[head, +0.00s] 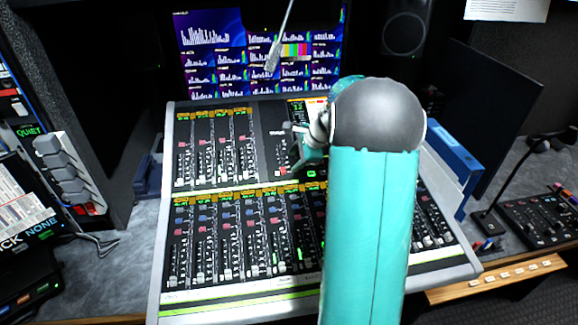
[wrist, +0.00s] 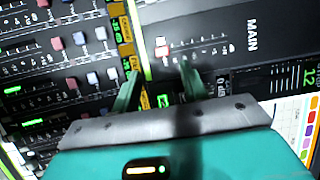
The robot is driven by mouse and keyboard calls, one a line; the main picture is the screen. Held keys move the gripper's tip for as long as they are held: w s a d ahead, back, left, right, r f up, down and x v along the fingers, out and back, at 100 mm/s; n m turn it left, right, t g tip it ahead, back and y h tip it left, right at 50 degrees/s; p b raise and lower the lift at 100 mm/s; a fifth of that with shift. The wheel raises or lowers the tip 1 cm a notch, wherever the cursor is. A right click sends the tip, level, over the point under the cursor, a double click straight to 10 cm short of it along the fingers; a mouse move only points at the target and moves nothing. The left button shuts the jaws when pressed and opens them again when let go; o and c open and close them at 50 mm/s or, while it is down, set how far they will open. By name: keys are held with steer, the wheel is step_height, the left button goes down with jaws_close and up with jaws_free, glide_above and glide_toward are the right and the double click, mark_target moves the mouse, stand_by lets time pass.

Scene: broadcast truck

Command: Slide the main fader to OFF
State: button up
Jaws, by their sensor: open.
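The main fader (wrist: 162,47) is a small red-and-white knob on a dark panel in the wrist view. It sits at the left end of a row of tick marks, with the MAIN label (wrist: 251,35) to the right. My gripper (wrist: 160,70) is open, its two green fingers apart. The knob appears just beyond the fingertips, roughly between them; I cannot tell whether they touch it. In the head view, my gripper (head: 298,150) is over the upper middle of the mixing console (head: 158,260).
Rows of other faders (head: 245,235) and coloured buttons crowd the console around my gripper. A monitor wall (head: 260,55) with a thin microphone stands behind. A blue binder-like object (head: 455,165) is at right, and a smaller control panel (head: 540,215) lies beyond it.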

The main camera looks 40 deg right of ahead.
steer(key=v, duration=0.6)
steer(key=shift+r, duration=0.2)
steer(key=shift+s, duration=0.1)
steer(key=s+a+r+n, duration=0.3)
steer(key=a, duration=0.4)
steer(key=s+a+r+n+g, duration=0.1)
steer(key=s+a+r+n, duration=0.1)
steer(key=a+r+n, duration=0.3)
steer(key=s+a+r+n, duration=0.1)
steer(key=s+a+n, duration=0.15)
steer(key=a, duration=0.55)
steer(key=s+a+n+h, duration=0.2)
steer(key=s+a+n, duration=0.9)
steer(key=s, duration=0.4)
steer(key=shift+s+a+f+n+t, duration=0.15)
steer(key=shift+a+f+n+t, duration=0.15)
steer(key=shift+f+n, duration=0.1)
steer(key=shift+d, duration=0.1)
